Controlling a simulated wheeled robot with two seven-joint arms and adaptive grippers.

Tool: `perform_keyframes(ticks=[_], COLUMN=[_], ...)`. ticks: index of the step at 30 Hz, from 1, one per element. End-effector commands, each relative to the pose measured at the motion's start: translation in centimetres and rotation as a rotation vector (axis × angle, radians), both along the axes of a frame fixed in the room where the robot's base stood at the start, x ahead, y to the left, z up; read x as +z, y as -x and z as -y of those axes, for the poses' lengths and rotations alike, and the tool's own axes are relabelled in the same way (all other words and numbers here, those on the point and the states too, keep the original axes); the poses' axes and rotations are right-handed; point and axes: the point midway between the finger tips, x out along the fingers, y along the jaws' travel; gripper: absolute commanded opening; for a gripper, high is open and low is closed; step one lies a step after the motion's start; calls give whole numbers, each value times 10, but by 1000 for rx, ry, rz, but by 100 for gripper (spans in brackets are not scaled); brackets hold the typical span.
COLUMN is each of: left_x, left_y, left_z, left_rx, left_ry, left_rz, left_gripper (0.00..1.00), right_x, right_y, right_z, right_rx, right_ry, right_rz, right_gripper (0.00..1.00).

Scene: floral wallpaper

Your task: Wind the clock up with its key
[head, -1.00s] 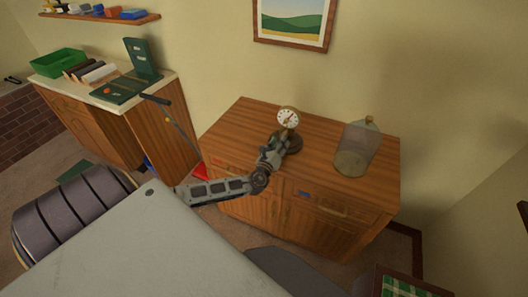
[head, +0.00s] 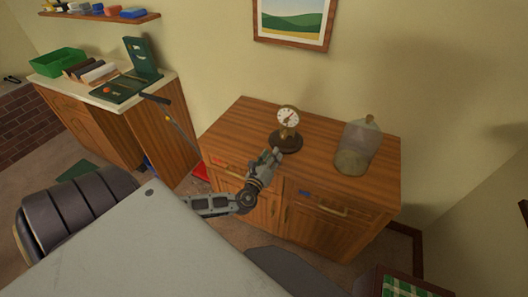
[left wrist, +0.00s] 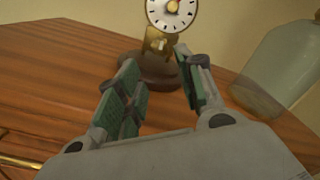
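The clock (head: 288,118) stands upright on the wooden cabinet, with a white round dial, a brassy body and a dark round base (head: 286,143). In the left wrist view the dial (left wrist: 172,12) is cut by the top edge, with a gold-coloured part (left wrist: 158,41) below it. I cannot make out the key in either view. My left gripper (head: 271,156) is in front of the clock, a little to the left of its base. In the left wrist view the gripper (left wrist: 155,62) is open, its green-padded fingers apart and nothing between them. My right gripper is out of view.
A clear glass dome (head: 357,150) stands on the cabinet (head: 239,127) right of the clock. The cabinet top left of the clock is clear. A counter (head: 105,103) with a green bin (head: 57,62) stands at the left. A framed picture (head: 293,22) hangs behind.

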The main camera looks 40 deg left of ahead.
Motion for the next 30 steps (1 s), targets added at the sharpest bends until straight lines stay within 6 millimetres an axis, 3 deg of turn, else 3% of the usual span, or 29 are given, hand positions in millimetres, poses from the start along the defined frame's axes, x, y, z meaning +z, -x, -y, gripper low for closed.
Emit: perform_keyframes(ticks=[30], left_x=[-30], left_y=[51], left_z=[10], left_rx=[395], left_ry=[737], left_rz=[-42], left_gripper=[37], right_x=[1], right_y=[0], right_z=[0], right_rx=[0], right_ry=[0], right_rz=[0], right_gripper=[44])
